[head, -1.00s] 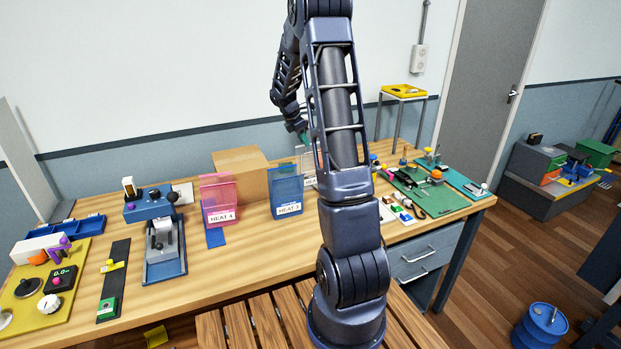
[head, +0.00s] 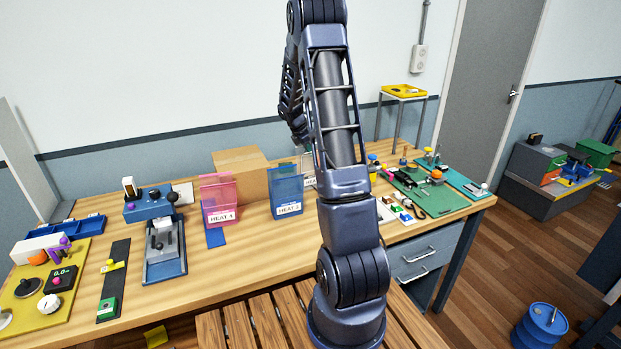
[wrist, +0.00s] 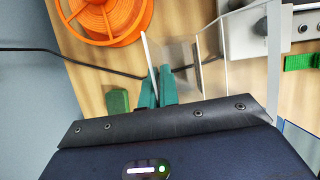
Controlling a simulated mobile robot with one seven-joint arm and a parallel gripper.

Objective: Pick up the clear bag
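The clear bag (head: 309,177) stands upright on the bench, right of the blue bag and mostly hidden behind my arm in the head view. Part of its white label shows there. In the wrist view its see-through panel (wrist: 181,52) stands in front of my gripper. My gripper's teal fingers (wrist: 159,88) are close together, with the thin pale edge of the bag between them. They look shut on that edge. In the head view my fingers are hidden behind my arm.
A blue bag (head: 286,186) and a pink bag (head: 218,193) stand left of the clear bag, before a cardboard box (head: 240,161). In the wrist view an orange spool (wrist: 103,18), a black cable (wrist: 95,66) and a green block (wrist: 118,101) lie nearby. A grey device (wrist: 298,30) is at right.

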